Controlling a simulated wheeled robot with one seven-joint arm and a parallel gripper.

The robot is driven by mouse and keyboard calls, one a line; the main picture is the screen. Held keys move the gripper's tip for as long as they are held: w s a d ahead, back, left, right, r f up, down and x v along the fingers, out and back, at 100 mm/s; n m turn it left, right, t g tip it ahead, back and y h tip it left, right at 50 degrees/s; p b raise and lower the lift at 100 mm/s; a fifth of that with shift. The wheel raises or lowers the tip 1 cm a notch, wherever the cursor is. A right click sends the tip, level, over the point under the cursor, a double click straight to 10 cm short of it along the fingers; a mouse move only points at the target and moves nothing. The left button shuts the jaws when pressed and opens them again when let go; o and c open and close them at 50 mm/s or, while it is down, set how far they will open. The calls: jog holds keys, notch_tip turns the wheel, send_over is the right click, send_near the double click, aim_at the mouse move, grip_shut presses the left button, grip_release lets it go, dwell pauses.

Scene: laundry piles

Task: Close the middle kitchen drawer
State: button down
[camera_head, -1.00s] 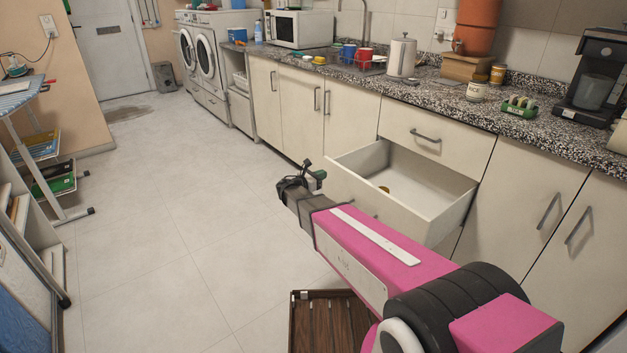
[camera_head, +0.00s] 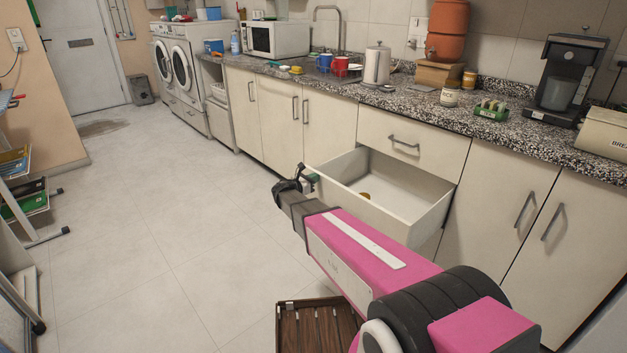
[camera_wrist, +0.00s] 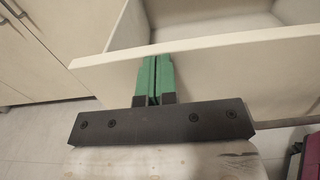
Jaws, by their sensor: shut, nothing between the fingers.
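The middle drawer (camera_head: 425,208) is pulled well out from the cabinet, below a shut top drawer (camera_head: 404,142). My gripper (camera_head: 311,178) is at the left end of the drawer's front. In the wrist view the green fingers (camera_wrist: 155,80) are together and empty, in front of the drawer's front panel (camera_wrist: 215,55). Their tips reach close to its top edge; I cannot tell whether they touch it. The drawer's handle is hidden.
A brown slatted crate (camera_head: 318,325) stands on the floor near my arm.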

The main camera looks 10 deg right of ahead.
jog(key=x, duration=3.2)
jog(key=shift+d, duration=0.15)
